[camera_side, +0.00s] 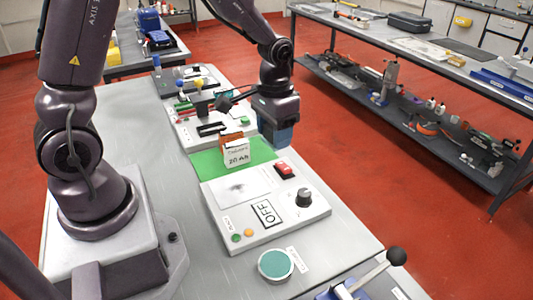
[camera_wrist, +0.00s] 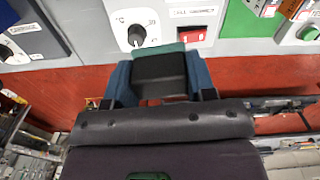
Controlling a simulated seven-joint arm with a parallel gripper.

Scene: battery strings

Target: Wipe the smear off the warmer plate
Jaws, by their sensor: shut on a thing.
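The warmer is a white panel (camera_side: 222,213) on the bench in the side view, with a dial, a red switch and an OFF sign. Its pale plate (camera_side: 258,182) carries a faint grey smear (camera_side: 234,188). My gripper (camera_side: 277,135) is above and beyond the panel's far right corner, clear of the plate. In the wrist view its blue fingers are shut on a dark block with a teal edge (camera_wrist: 160,70). The dial (camera_wrist: 138,34) and red switch (camera_wrist: 195,34) show beyond it. The plate is not clearly in the wrist view.
A green mat (camera_side: 208,168) with a "20 Ah" card (camera_side: 237,156) lies behind the panel. A round teal-topped dish (camera_side: 275,264) stands in front, near a black-knobbed lever (camera_side: 396,256). Another white panel with parts (camera_side: 195,135) is farther back. The bench's left side is largely clear.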

